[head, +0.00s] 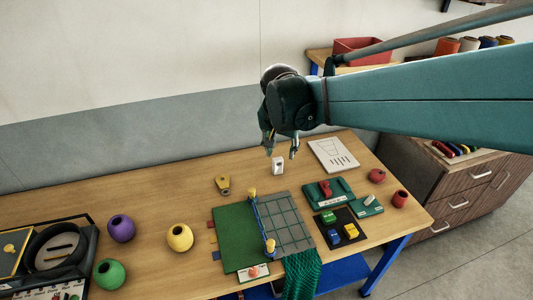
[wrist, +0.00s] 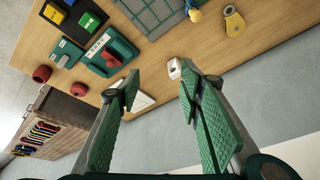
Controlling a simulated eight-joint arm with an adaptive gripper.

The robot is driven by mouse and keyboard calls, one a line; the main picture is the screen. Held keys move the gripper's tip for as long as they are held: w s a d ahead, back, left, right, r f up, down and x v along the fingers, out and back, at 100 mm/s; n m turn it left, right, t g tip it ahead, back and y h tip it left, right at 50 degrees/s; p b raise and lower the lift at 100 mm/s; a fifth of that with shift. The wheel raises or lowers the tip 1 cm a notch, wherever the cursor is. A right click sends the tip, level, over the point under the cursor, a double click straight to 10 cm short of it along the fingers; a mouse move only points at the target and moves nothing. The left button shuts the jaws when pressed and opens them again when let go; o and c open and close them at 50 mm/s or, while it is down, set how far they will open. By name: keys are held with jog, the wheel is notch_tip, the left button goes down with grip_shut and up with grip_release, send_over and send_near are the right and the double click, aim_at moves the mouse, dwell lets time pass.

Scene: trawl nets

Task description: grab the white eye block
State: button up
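The white eye block (head: 278,164) is a small white block with a dark hole, on the wooden table near its back edge. It also shows in the wrist view (wrist: 174,68), just beyond and between my fingertips. My gripper (head: 280,152) hangs above the block in the head view, with its fingers spread. In the wrist view my gripper (wrist: 155,85) shows two green-padded fingers wide apart with nothing between them. The block looks apart from both fingers.
A yellow eye piece (head: 223,185) lies left of the block, and a white sheet (head: 333,155) lies to its right. A green and grey board with a net (head: 237,235) is in front. Red pots (head: 377,175) and a green tray (head: 327,192) stand further right.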

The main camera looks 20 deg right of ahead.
aim_at(273, 159)
jog(key=w+d+f+m+g, duration=0.1)
jog(key=w+f+m, duration=0.2)
jog(key=w+f, duration=0.4)
jog(key=w+d+f+m+g+h+b, duration=0.1)
jog(key=w+f+m, duration=0.2)
jog(key=w+f, duration=0.4)
jog(key=w+d+f+m+g+h, duration=0.1)
jog(key=w+d+f+m, duration=0.1)
jog(key=w+f, duration=0.6)
jog(key=shift+m+g+b, duration=0.3)
jog(key=shift+m+g, duration=0.1)
jog(key=shift+m, duration=0.4)
jog(key=shift+w+f, duration=0.15)
jog(key=shift+f, duration=0.3)
jog(key=shift+x, duration=1.25)
jog(key=shift+d, duration=0.1)
jog(key=shift+x, duration=2.6)
jog(key=shift+d, duration=0.2)
